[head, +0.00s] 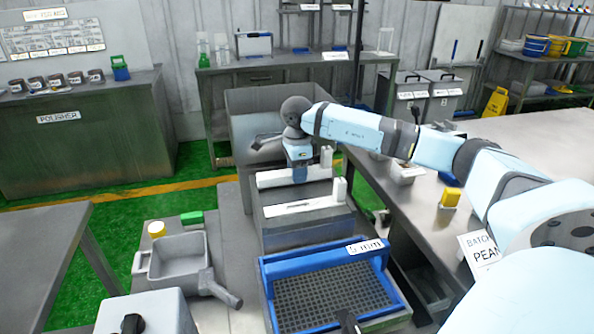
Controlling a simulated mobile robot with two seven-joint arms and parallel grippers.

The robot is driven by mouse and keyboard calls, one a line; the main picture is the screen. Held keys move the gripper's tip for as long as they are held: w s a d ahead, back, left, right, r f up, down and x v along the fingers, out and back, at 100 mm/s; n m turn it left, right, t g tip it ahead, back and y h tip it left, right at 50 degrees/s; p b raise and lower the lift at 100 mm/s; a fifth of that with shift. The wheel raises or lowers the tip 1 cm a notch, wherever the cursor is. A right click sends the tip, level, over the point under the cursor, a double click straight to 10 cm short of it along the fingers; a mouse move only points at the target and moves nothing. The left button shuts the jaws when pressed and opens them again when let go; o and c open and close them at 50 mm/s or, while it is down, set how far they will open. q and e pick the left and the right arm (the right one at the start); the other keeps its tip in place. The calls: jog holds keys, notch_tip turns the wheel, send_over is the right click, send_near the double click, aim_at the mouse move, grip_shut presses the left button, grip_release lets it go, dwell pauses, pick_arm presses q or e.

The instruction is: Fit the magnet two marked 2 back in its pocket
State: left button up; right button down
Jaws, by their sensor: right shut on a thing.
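My right gripper (300,178) is over the grey housing in the middle, pointing down, shut on the upper of two white bars. This upper white bar (270,180) has an upright white block (326,157) at its right end. The lower white bar (300,207), nearer the camera, lies on the housing with a similar block (340,190). I cannot read a 2 on either bar, and the fingers hide the middle of the upper one. Whether the upper bar is seated or raised is unclear. My left gripper is not in view.
The grey housing (305,232) stands behind a blue-framed sieve (330,292) labelled 5 mm. A table (400,212) flanks the right.

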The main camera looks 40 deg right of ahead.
jog(key=shift+f, duration=0.85)
dwell(1.1)
jog(key=c, duration=0.6)
grip_release()
jog(key=shift+r, duration=0.1)
notch_tip(320, 180, up, 14)
jog(key=p, duration=0.1)
